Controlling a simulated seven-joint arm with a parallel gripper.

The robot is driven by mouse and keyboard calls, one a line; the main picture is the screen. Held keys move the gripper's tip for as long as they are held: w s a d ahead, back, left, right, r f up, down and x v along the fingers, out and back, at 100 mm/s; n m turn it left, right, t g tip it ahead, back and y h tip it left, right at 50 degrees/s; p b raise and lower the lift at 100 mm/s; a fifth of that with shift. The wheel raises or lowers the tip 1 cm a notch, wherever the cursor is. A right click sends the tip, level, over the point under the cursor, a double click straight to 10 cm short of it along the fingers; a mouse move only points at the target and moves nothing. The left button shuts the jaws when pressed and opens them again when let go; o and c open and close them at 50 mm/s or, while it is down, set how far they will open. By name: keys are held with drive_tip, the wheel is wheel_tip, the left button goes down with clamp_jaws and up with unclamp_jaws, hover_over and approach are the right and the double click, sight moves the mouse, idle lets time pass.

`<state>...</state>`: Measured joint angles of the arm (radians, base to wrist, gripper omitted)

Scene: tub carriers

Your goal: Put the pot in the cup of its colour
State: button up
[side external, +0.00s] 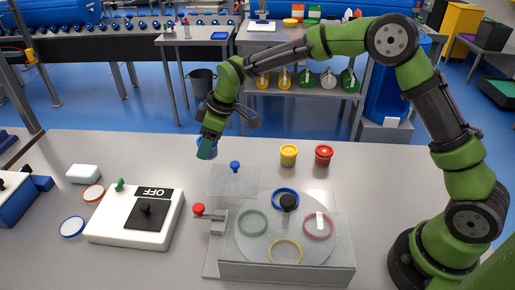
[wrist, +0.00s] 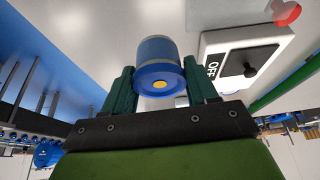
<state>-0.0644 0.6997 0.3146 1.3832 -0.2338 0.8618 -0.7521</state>
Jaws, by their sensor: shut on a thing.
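My gripper (side external: 207,148) is shut on a blue pot, held in the air above the back left of the bench. In the wrist view the blue pot (wrist: 158,65) sits between the green fingers, with a yellow spot on its near end. A clear-walled carrier (side external: 285,272) stands at front right, well apart from the pot. Its round disc has a blue ring (side external: 285,192) at the back, a green ring (side external: 252,223) at left, a red ring (side external: 318,227) at right and a yellow ring (side external: 285,251) in front.
A yellow pot (side external: 289,155) and a red pot (side external: 323,155) stand behind the carrier. A clear plate with a blue knob (side external: 235,166) and a red-knobbed lever (side external: 199,209) are at its left.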

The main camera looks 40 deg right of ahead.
drive_tip(key=shift+w+a+r+n, duration=0.15)
drive_tip(key=shift+w+r+n, duration=0.15)
drive_tip(key=shift+w, duration=0.2)
drive_tip(key=shift+w+a+r+n, duration=0.15)
drive_tip(key=shift+w+n, duration=0.15)
drive_tip(key=shift+w, duration=0.2)
drive_tip(key=shift+w+r, duration=0.2)
drive_tip(key=shift+r, duration=0.15)
drive_tip(key=shift+s+d+f+n+g, duration=0.1)
drive_tip(key=shift+f+n+g, duration=0.2)
drive_tip(key=shift+n+g, duration=0.1)
wheel_tip(320, 180, down, 10)
drive_tip(key=shift+r, duration=0.25)
drive_tip(key=shift+f, duration=0.15)
drive_tip(key=o, duration=0.8)
